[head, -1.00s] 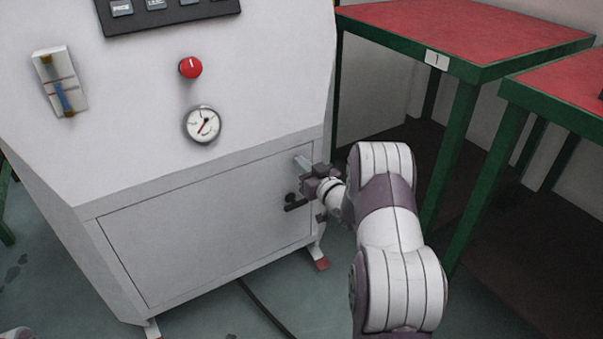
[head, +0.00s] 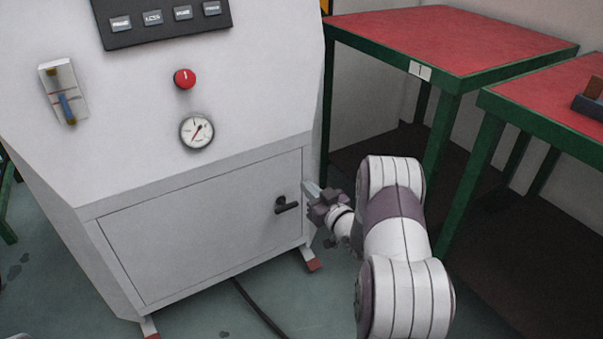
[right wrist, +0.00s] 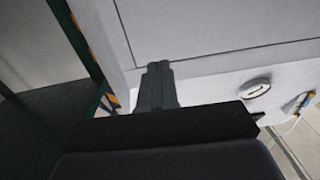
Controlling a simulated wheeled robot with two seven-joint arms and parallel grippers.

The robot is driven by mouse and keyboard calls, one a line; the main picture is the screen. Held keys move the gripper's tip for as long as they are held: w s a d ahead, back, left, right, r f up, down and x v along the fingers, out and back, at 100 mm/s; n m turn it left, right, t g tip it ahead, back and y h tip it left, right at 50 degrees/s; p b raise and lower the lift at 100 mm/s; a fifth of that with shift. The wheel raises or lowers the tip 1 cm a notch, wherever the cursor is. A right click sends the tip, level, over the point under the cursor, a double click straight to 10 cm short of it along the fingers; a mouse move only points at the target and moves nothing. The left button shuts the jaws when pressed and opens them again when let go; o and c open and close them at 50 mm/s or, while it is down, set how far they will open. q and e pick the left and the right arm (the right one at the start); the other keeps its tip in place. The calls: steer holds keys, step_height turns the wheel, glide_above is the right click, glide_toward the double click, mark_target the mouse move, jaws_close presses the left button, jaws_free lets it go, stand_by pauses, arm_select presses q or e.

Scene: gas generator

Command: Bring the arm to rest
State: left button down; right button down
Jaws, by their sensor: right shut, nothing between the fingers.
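My right arm (head: 393,225) reaches in from the lower right of the head view. My right gripper (head: 308,188) is shut and empty, beside the right edge of the cabinet's lower door. The black door handle (head: 287,205) is just left of it, and a small gap shows between them in the picture. The door (head: 205,228) looks closed. In the right wrist view the two fingers of the right gripper (right wrist: 158,68) are together, with the pale cabinet behind them. My left gripper is out of view.
The white generator cabinet carries a red knob (head: 185,79), a round gauge (head: 197,132) and a button panel (head: 162,20). Red-topped tables with green legs (head: 450,40) stand to the right. A dark cable (head: 258,310) lies on the floor in front.

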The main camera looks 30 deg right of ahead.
steer(key=s+p, duration=0.1)
steer(key=s, duration=0.4)
steer(key=shift+d, duration=0.1)
